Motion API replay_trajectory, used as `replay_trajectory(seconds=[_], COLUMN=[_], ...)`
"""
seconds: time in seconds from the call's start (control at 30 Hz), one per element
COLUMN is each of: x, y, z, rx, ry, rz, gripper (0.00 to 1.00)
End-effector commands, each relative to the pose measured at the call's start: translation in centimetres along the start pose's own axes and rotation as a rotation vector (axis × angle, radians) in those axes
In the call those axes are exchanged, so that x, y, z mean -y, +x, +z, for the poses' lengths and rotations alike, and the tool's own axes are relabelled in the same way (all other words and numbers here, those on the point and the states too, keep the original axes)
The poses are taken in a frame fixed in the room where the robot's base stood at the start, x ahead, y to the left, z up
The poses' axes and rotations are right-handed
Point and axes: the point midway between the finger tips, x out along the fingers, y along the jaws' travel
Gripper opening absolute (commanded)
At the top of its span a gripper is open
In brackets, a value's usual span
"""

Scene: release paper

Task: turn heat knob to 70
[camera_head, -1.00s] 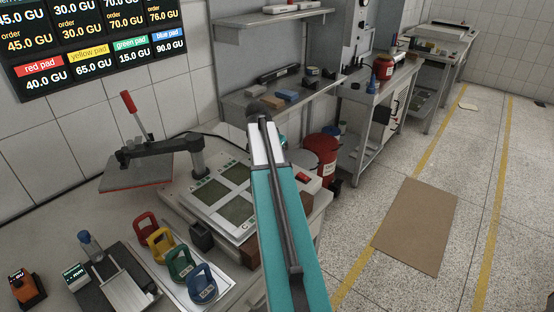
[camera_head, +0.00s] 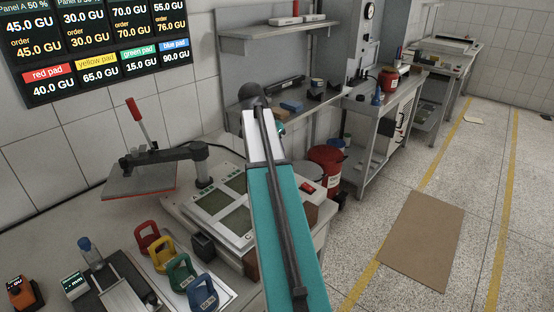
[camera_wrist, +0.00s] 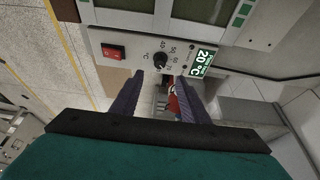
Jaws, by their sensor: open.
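The heat knob (camera_wrist: 160,60) is a small black dial on the white front panel (camera_wrist: 135,42) of the plate machine, in the wrist view. Numbers such as 40, 50 and 60 stand around it. A green display (camera_wrist: 203,58) beside it reads 20 °C. My gripper (camera_wrist: 160,79) is open, with its two dark purple fingers pointing at the panel. The fingertips lie a little below the knob in the picture, one to each side, and nothing is between them. Whether they touch the panel is unclear. In the head view my arm hides the knob.
A red switch (camera_wrist: 113,52) sits left of the knob and also shows in the head view (camera_head: 307,187). A red bin (camera_head: 326,160) is behind my arm.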

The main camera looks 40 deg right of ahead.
Motion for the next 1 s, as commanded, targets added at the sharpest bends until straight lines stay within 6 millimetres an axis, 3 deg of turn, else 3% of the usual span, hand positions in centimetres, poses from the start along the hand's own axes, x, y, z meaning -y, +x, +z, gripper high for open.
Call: replay_trajectory(seconds=[0.33,1.0], x=[0.0,0.0], y=[-3.1,-3.4], z=[0.0,0.0], rx=[0.0,0.0], ry=[0.0,0.0], rz=[0.0,0.0], gripper=[0.41,0.41])
